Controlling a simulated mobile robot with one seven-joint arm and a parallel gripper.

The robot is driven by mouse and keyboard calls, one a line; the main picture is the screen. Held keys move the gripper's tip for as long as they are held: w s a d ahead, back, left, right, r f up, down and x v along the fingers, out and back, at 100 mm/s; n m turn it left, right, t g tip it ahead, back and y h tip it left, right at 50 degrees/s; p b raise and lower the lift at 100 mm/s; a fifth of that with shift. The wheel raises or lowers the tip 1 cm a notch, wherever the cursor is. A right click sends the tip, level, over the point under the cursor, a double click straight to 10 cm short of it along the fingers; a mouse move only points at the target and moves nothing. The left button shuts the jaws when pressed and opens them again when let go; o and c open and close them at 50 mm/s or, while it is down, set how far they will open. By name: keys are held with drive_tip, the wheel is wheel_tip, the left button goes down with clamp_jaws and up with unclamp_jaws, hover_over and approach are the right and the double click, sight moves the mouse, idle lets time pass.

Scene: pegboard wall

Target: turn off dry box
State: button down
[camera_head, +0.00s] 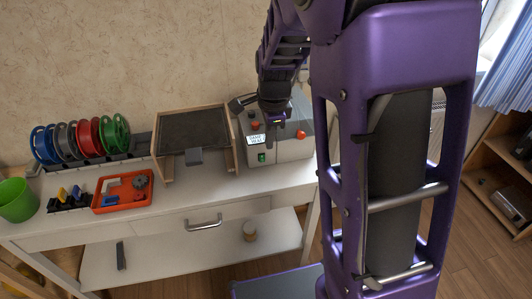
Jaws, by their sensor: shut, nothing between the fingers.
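A light grey box (294,150), which looks like the dry box, stands at the right end of the white table. Its front has a white label (257,139), a green button or switch (262,157) below it, and red knobs (300,134) near the top. The label is too small to read surely. My gripper (276,122) is shut and empty, pointing down at the upper front of the box. I cannot tell whether it touches the box. My arm and gripper hide part of the box's top and back.
A wooden-framed dark panel (193,131) stands left of the box. Farther left are several colored spools (83,137), a red tray (122,191) of small parts and a green cup (16,200). The white table's (215,201) front strip is clear.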

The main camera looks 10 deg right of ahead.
drive_tip(key=b, duration=0.2)
approach(264, 162)
drive_tip(key=s+f, duration=0.1)
drive_tip(key=f, duration=0.1)
drive_tip(key=s+f, duration=0.2)
drive_tip(key=shift+s+f, duration=0.1)
drive_tip(key=shift+f, duration=0.05)
drive_tip(key=w, duration=0.1)
drive_tip(key=w+f, duration=0.1)
drive_tip(key=w, duration=0.1)
drive_tip(key=shift+a+f+b, duration=0.1)
drive_tip(key=shift+f+b, duration=0.2)
drive_tip(key=shift+w+f, duration=0.1)
drive_tip(key=shift+w, duration=0.3)
drive_tip(key=shift+w+f, duration=0.2)
drive_tip(key=shift+f, duration=0.15)
drive_tip(key=shift+r+p, duration=0.2)
drive_tip(key=shift+p, duration=0.15)
drive_tip(key=shift+r+p, duration=0.6)
drive_tip(key=shift+r, duration=0.1)
